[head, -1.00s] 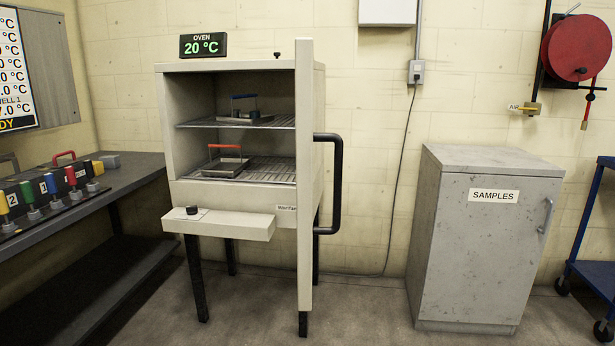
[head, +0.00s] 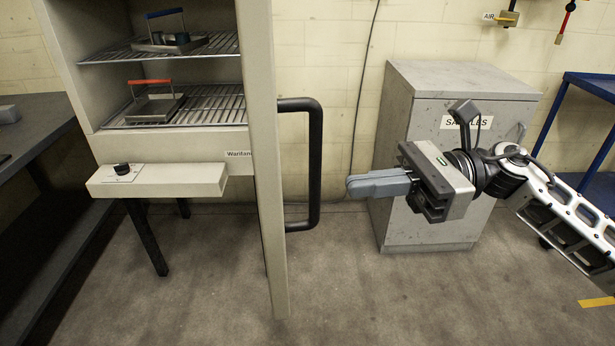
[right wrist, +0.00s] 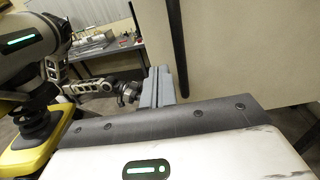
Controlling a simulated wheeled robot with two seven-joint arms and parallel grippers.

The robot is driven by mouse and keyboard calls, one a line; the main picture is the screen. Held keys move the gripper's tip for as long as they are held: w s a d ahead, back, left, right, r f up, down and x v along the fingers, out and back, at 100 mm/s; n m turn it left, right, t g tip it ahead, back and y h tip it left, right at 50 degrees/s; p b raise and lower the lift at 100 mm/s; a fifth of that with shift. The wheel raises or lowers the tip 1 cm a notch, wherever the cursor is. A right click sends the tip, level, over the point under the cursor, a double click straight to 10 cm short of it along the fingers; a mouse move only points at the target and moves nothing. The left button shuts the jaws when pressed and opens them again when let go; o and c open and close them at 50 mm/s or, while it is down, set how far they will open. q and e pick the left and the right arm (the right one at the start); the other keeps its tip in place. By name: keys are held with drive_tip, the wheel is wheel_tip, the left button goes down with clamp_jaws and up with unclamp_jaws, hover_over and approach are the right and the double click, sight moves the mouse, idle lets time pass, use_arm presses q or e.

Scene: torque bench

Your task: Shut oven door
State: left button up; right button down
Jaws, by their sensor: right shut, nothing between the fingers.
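The oven (head: 165,145) stands at the left with its door (head: 265,170) wide open, swung out toward me and seen nearly edge-on. The door's black bar handle (head: 315,165) is on its right face. My right gripper (head: 350,187) is shut and empty, its grey fingers pointing left, to the right of the handle and apart from it in the picture. In the right wrist view, the closed fingers (right wrist: 165,84) show beside a large beige panel, which looks like the door (right wrist: 235,50). My left arm seems to show there behind them; its jaws are unclear.
Two trays, with a blue (head: 165,13) and a red handle (head: 150,82), sit on the oven racks. A grey samples cabinet (head: 420,190) stands behind my right gripper. A blue cart (head: 590,90) is at the right and a bench (head: 35,140) at the left. The floor in front is clear.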

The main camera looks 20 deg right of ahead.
drive_tip(key=w+a+p, duration=0.1)
drive_tip(key=a+p, duration=0.1)
drive_tip(key=a, duration=0.5)
drive_tip(key=shift+a, duration=0.3)
drive_tip(key=shift+w, duration=0.1)
